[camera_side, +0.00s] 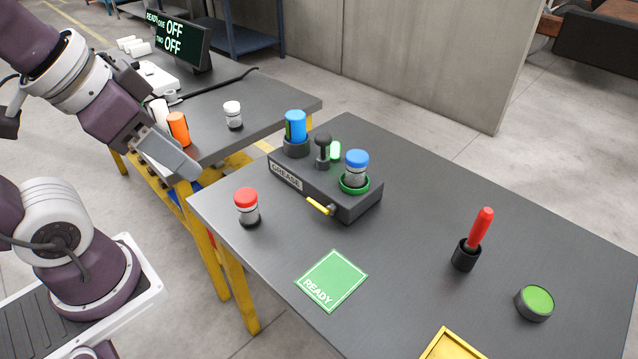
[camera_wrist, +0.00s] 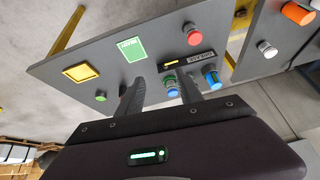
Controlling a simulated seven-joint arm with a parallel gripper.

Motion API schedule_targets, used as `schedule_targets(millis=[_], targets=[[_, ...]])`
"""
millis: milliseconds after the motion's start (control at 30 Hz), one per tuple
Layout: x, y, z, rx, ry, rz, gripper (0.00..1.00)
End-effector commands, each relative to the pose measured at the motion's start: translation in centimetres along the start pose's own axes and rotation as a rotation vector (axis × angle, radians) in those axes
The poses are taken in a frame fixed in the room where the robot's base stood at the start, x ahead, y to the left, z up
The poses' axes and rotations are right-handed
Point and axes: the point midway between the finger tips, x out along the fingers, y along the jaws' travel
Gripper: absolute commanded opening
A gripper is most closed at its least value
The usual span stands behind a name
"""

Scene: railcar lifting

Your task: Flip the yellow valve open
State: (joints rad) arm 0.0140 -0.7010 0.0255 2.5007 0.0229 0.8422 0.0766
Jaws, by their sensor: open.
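The yellow valve (camera_side: 320,206) is a small lever on the front side of the dark GREASE box (camera_side: 343,207), near its right end. It points out to the left and slightly up in the side view. In the wrist view the yellow valve (camera_wrist: 171,64) shows just beyond and between my fingers. My gripper (camera_side: 185,165) is well up and to the left of the box, apart from the valve. In the wrist view my gripper (camera_wrist: 160,92) has its two fingers spread with nothing between them.
A blue-capped jar (camera_side: 356,160) sits in a green ring on the box, beside a black-knobbed lever (camera_side: 323,145) and a blue cylinder (camera_side: 296,126). A green READY pad (camera_side: 331,279) lies in front.

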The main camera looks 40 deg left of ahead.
Motion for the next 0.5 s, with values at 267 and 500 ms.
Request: schedule_targets(millis=[267, 500], targets=[[11.2, -5.0, -7.4, 0.879, -0.004, -0.092, 0.0], [22.7, -6.5, -8.8, 1.932, -0.05, -0.183, 0.0]])
